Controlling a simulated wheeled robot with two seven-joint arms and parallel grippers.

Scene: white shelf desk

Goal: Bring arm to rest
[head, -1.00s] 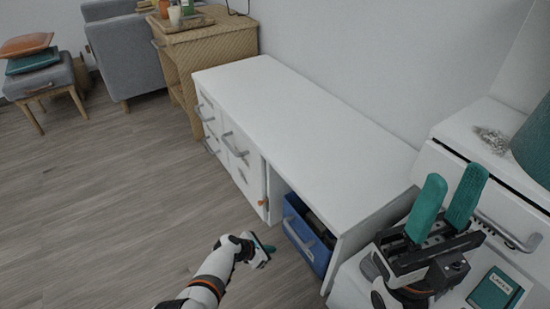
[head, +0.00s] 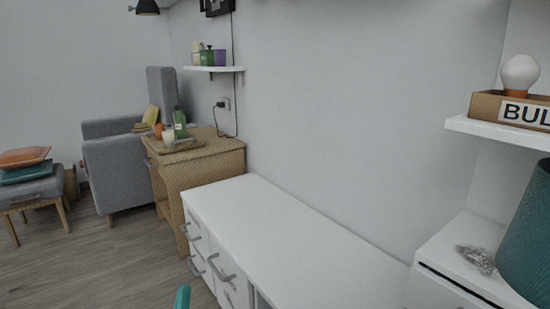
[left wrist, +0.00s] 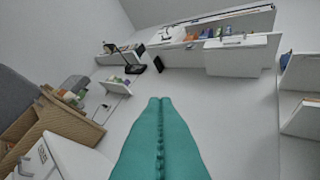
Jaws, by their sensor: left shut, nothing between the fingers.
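My left gripper (left wrist: 160,103) fills the lower middle of the left wrist view. Its two teal ribbed fingers meet along their length with nothing between them. In the head view only a teal fingertip of the left gripper (head: 182,297) shows at the bottom edge, in front of the white cabinet's drawers. The rest of the left arm is out of the head view. My right gripper is in neither view.
A low white cabinet (head: 290,240) with drawers runs along the wall. A wooden side table (head: 208,165) and a grey armchair (head: 120,175) stand behind it. A teal lampshade (head: 528,245) and a shelf with a box (head: 490,104) are at right.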

